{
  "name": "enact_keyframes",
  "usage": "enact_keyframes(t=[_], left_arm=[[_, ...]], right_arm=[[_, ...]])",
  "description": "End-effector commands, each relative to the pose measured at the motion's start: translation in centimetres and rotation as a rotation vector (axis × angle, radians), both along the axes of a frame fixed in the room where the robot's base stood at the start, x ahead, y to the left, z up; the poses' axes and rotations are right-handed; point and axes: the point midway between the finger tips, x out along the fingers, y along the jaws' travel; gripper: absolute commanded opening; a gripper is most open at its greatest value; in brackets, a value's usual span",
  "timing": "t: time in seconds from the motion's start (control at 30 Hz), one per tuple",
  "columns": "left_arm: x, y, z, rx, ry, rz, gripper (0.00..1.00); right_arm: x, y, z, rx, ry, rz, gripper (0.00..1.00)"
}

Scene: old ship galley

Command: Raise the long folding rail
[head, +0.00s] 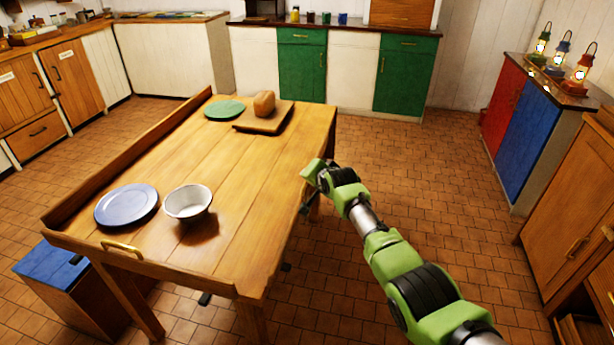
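The wooden table (262,172) stands at centre left. A raised rail (140,155) runs along its left long edge, and a low rail (170,275) with a brass handle (121,246) runs along its near short edge. No rail stands above the right long edge; the outer side below that edge is hidden from this angle. My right gripper (308,190) is at the table's right edge, about midway along. Its fingertips are partly hidden and small, so I cannot tell whether it is open or touching anything. My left gripper is out of view.
On the tabletop are a blue plate (126,205), a white bowl (187,202), a green plate (225,109) and a board (250,123) with bread (264,103). A blue-topped bench (45,267) stands at the left. Tiled floor right of the table is free; cabinets (518,130) stand further right.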

Motion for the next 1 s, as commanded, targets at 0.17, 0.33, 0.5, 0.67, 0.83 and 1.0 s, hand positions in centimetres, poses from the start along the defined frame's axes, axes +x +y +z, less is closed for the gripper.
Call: enact_keyframes(t=[0.17, 0.33, 0.5, 0.67, 0.83, 1.0], left_arm=[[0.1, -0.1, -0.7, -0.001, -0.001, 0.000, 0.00], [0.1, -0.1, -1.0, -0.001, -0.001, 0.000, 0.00], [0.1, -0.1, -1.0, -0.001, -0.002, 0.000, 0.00], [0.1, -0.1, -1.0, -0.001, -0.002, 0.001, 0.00], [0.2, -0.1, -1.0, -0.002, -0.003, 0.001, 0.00], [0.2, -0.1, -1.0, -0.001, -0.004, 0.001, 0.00]], right_arm=[[-0.2, 1.4, -0.9, 0.006, 0.021, 0.004, 0.00], [-0.1, 1.7, -0.9, 0.004, 0.022, 0.004, 0.00], [-0.1, 1.9, -0.8, 0.004, 0.022, 0.004, 0.00], [-0.1, 2.0, -0.8, 0.004, 0.022, 0.004, 0.00], [-0.1, 2.0, -0.8, 0.003, 0.022, 0.005, 0.00], [-0.1, 2.0, -0.8, 0.003, 0.022, 0.005, 0.25]])
